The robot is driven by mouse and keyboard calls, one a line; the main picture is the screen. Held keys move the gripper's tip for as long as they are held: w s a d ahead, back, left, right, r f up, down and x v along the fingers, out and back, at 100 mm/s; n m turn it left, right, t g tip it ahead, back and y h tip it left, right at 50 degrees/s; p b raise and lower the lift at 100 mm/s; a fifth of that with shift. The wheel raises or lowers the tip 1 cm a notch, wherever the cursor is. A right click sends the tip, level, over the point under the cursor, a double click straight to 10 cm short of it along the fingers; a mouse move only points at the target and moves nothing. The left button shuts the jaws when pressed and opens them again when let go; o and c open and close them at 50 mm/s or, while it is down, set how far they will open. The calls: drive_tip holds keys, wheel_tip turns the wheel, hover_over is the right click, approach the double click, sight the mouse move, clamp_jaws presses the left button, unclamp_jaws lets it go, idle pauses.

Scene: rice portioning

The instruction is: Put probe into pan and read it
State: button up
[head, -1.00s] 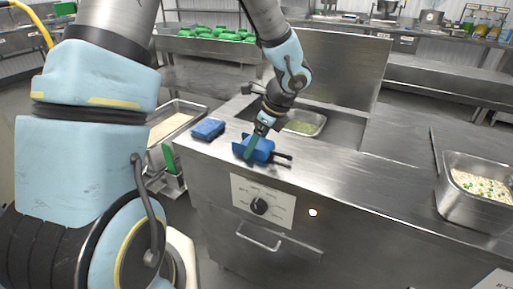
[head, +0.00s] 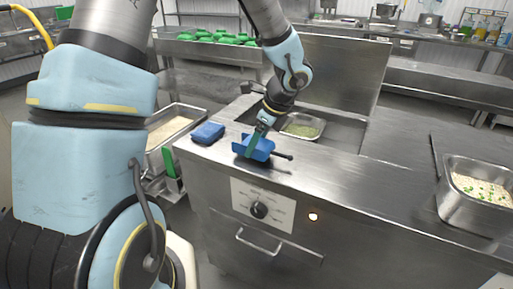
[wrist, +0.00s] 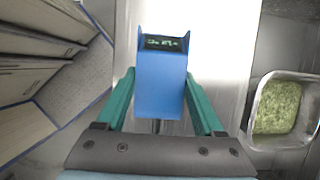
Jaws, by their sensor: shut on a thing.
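The probe is a blue box (wrist: 161,85) with a small dark display at its far end in the wrist view. The digits there are too blurred to read. In the head view the blue probe (head: 264,149) is at the counter's front edge, and a dark rod sticks out to its right. My gripper (wrist: 161,90) has its green fingers on both sides of the box, shut on it. In the head view my gripper (head: 256,143) is over the counter. A metal pan (wrist: 287,108) with green contents lies to its right, in the open well.
A second blue block (head: 208,132) lies on the counter left of the probe. The well's raised lid (head: 335,70) stands behind. A deep pan of rice with green bits (head: 440,205) is at the right.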

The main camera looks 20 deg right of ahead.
wheel_tip(320, 180, up, 15)
drive_tip(key=p, duration=0.5)
drive_tip(key=shift+p, duration=0.4)
drive_tip(key=shift+f, duration=0.15)
